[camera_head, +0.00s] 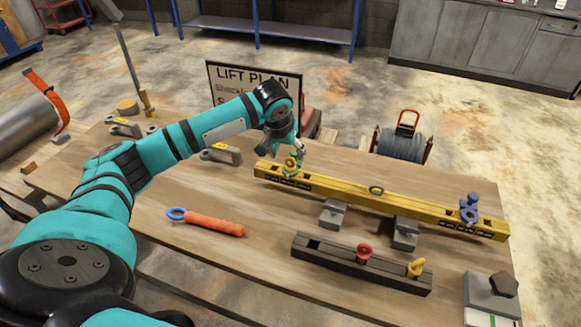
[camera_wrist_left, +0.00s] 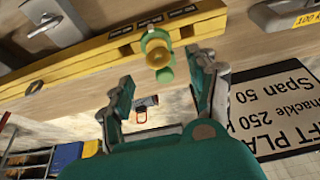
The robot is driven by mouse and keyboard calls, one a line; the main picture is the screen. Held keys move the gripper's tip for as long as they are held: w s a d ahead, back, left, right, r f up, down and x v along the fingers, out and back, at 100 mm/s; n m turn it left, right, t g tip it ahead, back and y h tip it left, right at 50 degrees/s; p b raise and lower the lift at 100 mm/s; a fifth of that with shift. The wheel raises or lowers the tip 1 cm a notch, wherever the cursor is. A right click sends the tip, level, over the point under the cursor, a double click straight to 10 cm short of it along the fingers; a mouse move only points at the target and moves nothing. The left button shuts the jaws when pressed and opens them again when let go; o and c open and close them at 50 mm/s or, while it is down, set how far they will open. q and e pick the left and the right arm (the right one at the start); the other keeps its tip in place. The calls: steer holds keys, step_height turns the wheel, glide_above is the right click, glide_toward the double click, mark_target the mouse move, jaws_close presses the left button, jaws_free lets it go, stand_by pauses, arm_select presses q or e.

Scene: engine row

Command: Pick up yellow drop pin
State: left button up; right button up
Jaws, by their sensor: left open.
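A yellow drop pin (camera_head: 416,268) stands in the right end of a dark slotted rack (camera_head: 330,258) at the table's front, with a red pin (camera_head: 365,252) to its left. My left gripper (camera_head: 287,148) is open at the left end of the yellow beam (camera_head: 340,192), well away from the yellow pin. It is close to a green piece with a yellow ring (camera_head: 291,165) on the beam. My right gripper is not in view.
A blue shackle-like piece (camera_head: 469,208) stands at the beam's right end. Grey blocks (camera_head: 334,213) support the beam. An orange-handled tool (camera_head: 212,222) lies at the front left. A lift plan sign (camera_head: 254,78) stands behind the table. The table's middle left is clear.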

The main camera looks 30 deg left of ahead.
mark_target(290, 158)
arm_select(q)
steer(key=shift+w+f, duration=0.1)
steer(key=shift+f, duration=0.15)
steer(key=p+x, duration=0.1)
steer(key=x, duration=0.2)
steer(key=shift+w+f+p, duration=0.1)
steer(key=shift+f+p, duration=0.2)
steer(key=shift+p, duration=0.05)
steer(key=shift+w+f, duration=0.2)
steer(key=shift+f, duration=0.3)
steer(key=shift+r, duration=0.1)
jaws_close()
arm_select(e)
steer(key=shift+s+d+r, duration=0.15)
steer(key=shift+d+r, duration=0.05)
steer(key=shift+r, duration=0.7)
